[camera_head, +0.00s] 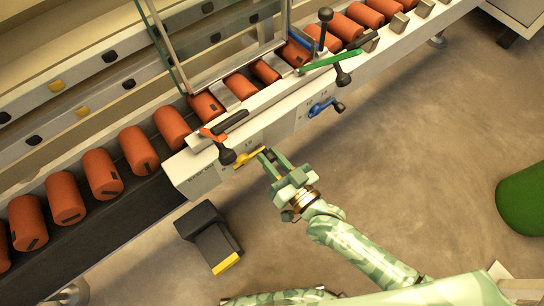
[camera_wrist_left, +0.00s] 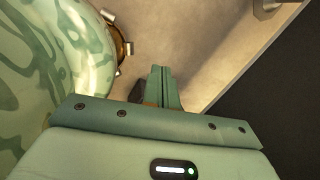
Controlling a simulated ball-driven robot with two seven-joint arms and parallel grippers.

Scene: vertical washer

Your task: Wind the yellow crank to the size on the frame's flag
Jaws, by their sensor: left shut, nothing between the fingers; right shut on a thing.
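The yellow crank (camera_head: 247,159) sticks out from the front face of the pale machine housing (camera_head: 195,176). My right gripper (camera_head: 268,157) is shut on the outer end of the yellow crank; its fingers hide most of the handle. In the left wrist view, my left gripper (camera_wrist_left: 163,80) is shut and empty, with a pale floor beyond it. It does not show in the head view. I cannot make out a flag or any size marking on the frame.
A blue crank (camera_head: 322,107), a green lever (camera_head: 331,61) and an orange lever (camera_head: 214,136) are on the same machine. Several orange cylinders (camera_head: 139,150) line the conveyor. A black box (camera_head: 208,235) with a yellow edge stands on the floor in front.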

